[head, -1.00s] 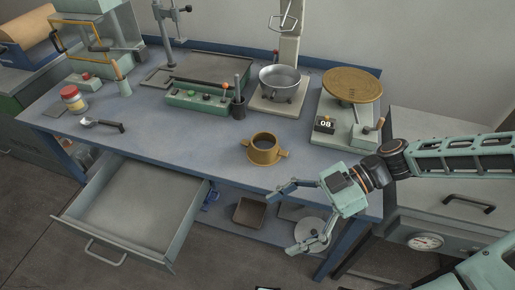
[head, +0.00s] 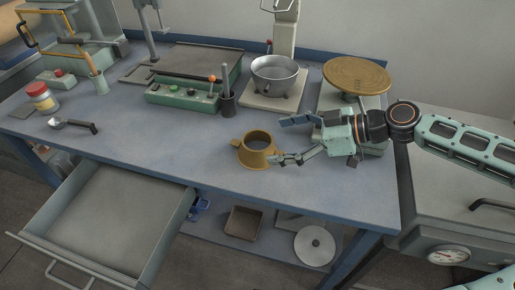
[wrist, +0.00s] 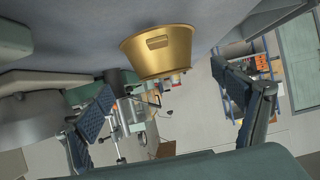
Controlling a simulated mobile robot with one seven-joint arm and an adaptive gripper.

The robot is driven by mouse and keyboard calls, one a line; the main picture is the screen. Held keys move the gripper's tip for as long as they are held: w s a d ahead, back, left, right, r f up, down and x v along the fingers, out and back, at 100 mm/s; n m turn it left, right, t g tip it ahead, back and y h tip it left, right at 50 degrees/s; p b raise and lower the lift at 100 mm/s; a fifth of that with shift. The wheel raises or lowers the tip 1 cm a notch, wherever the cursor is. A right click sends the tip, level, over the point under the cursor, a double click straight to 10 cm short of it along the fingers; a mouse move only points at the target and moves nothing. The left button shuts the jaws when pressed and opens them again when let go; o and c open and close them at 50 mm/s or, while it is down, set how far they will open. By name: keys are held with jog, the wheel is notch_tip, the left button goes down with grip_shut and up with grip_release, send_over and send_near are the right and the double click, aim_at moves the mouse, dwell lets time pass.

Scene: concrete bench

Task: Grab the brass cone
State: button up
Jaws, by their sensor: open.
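The brass cone (head: 257,151) is a short, hollow, tapered piece with side lugs. It stands on the blue bench top, right of the middle. My gripper (head: 281,141) is open and empty, just right of the cone in the head view. One finger is close to the cone's right side; I cannot tell whether it touches. In the wrist view the two fingers (wrist: 168,108) are spread wide, with the cone beyond them.
A steel pan (head: 275,74) on a scale and a round brass plate (head: 357,77) on a stand are behind. An open drawer (head: 110,215) juts out front left. The bench left of the cone is clear.

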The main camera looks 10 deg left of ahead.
aim_at(251, 159)
jog(key=shift+s+b+x, duration=0.2)
jog(key=shift+b+x, duration=0.5)
jog(key=shift+x, duration=2.45)
jog(key=shift+a+r, duration=0.1)
jog(key=shift+c, duration=0.2)
jog(key=c, duration=1.4)
jog(key=shift+o, duration=0.2)
jog(key=shift+r, duration=0.15)
